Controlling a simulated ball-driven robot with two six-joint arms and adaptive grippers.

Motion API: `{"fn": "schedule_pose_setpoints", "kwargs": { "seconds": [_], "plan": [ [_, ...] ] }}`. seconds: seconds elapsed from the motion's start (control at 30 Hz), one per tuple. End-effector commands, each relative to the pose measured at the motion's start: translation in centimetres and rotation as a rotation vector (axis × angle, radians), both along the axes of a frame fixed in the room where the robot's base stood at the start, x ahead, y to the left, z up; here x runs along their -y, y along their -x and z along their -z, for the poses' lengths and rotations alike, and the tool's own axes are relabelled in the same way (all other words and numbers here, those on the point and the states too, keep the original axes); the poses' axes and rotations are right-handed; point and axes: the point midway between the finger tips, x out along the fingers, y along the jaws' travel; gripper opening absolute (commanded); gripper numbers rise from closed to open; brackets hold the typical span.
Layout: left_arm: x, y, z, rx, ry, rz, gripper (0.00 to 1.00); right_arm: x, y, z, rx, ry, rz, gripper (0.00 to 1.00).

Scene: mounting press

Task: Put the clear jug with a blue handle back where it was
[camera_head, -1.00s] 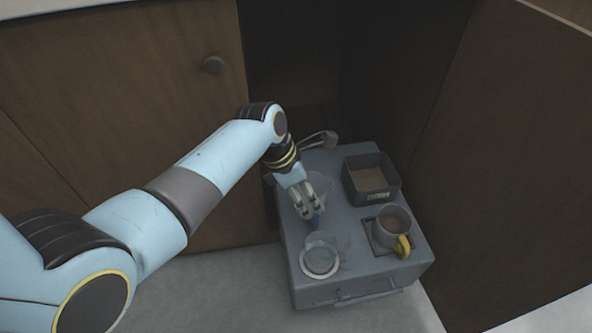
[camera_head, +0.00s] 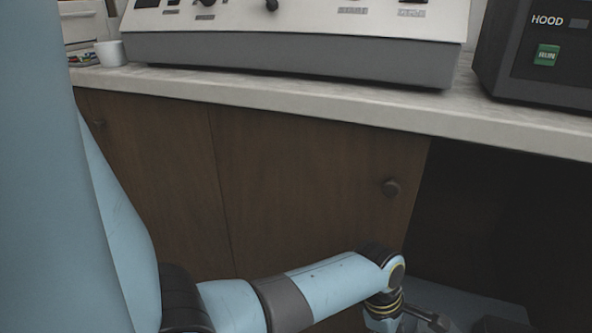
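The clear jug with the blue handle is not in view now; it lies outside the picture. My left arm comes in from the left and bends down at the bottom edge. Its wrist shows there, but the fingers of the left gripper are cut off below the frame, so what they hold is hidden. The grey cart (camera_head: 462,300) shows only a strip of its top at the bottom right, just beside my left wrist. My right gripper is not in view.
A pale counter (camera_head: 300,104) runs across above brown cabinet doors (camera_head: 300,190) with round knobs. On it stand a grey control console (camera_head: 300,60), a black unit marked HOOD (camera_head: 545,55) and a white cup (camera_head: 110,53). A dark open recess (camera_head: 490,215) lies at the right.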

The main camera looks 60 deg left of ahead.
Motion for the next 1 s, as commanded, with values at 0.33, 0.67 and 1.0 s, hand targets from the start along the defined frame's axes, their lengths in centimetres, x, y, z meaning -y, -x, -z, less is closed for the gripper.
{"fn": "schedule_pose_setpoints", "kwargs": {
  "seconds": [0.33,0.67,1.0],
  "plan": [
    [-9.9,28.3,15.9,0.012,-0.365,1.305,0.64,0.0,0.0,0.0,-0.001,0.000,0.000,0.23],
    [-13.4,40.9,17.5,0.016,-0.393,1.958,0.64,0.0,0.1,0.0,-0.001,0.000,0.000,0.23],
    [-13.3,40.4,16.7,0.025,-0.401,1.967,0.64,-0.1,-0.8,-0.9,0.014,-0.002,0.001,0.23]
  ]
}}
